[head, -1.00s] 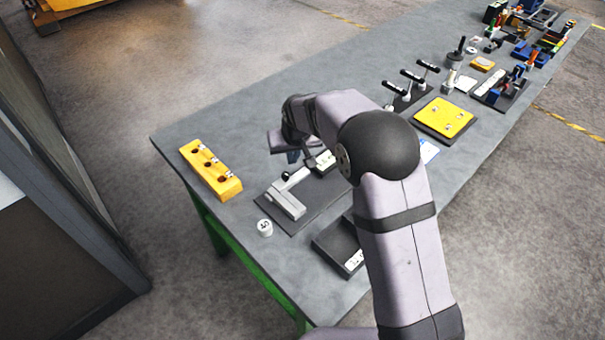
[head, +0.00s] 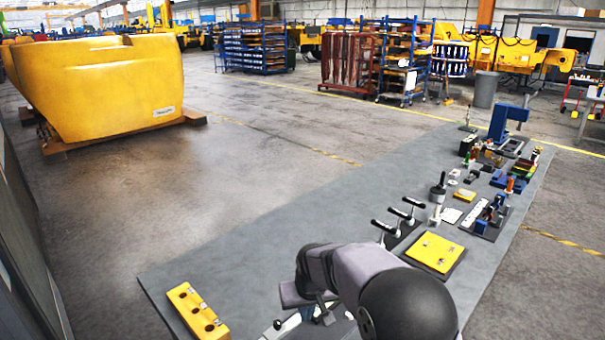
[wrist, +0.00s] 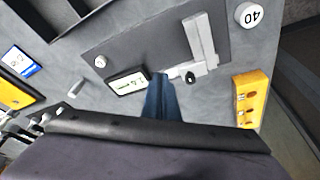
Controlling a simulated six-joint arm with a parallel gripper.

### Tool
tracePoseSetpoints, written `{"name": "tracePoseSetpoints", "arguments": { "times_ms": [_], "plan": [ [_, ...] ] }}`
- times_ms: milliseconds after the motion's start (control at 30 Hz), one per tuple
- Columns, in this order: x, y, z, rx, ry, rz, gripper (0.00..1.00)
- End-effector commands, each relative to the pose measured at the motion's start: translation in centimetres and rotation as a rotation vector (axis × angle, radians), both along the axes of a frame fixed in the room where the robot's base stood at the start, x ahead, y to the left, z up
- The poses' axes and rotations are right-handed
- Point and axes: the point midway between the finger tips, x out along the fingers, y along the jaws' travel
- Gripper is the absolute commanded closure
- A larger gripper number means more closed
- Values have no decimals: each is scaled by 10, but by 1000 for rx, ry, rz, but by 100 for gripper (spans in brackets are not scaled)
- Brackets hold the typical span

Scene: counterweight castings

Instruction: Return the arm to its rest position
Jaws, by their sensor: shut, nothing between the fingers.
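My gripper (wrist: 162,97) shows in the wrist view as blue fingers close together, shut and empty. It points over a dark mat (wrist: 140,45), near a grey fixture (wrist: 203,42) with a black knob and a labelled block (wrist: 128,83). Whether the fingertips touch anything is not clear. In the head view my arm is bent over the near end of the bench (head: 250,255), and its lower part is cut off by the bottom edge. The fingers are not clearly visible there.
A yellow block with holes (head: 197,312) lies at the bench's near left. A black toggle-clamp set (head: 400,222) and a yellow plate (head: 434,252) lie beyond the arm. A white cylinder (wrist: 249,15) and a dark tray (wrist: 65,15) lie near the mat. Bench left of the clamps is clear.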

Motion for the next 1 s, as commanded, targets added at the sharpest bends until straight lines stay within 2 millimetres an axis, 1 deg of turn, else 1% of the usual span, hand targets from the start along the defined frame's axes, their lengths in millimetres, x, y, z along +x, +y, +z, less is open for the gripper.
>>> {"name": "tracePoseSetpoints", "arguments": {
  "times_ms": [33,67,100,167,200,267,300,333,400,500,600,700,800,1000],
  "plan": [
    [-18,-19,5,-6,22,-22,100],
    [-30,-29,6,-9,38,-31,100],
    [-47,-43,8,-14,59,-48,100],
    [-75,-63,10,-21,94,-72,100],
    [-95,-75,10,-24,117,-86,100],
    [-125,-92,10,-28,151,-109,100],
    [-144,-101,9,-30,174,-121,100],
    [-159,-107,9,-30,189,-132,100],
    [-190,-119,6,-30,223,-154,100],
    [-228,-131,2,-30,265,-177,100],
    [-255,-137,-2,-29,294,-194,100],
    [-271,-140,-5,-28,311,-202,100],
    [-277,-141,-6,-27,319,-205,100],
    [-278,-141,-6,-27,321,-206,100]
  ]
}}
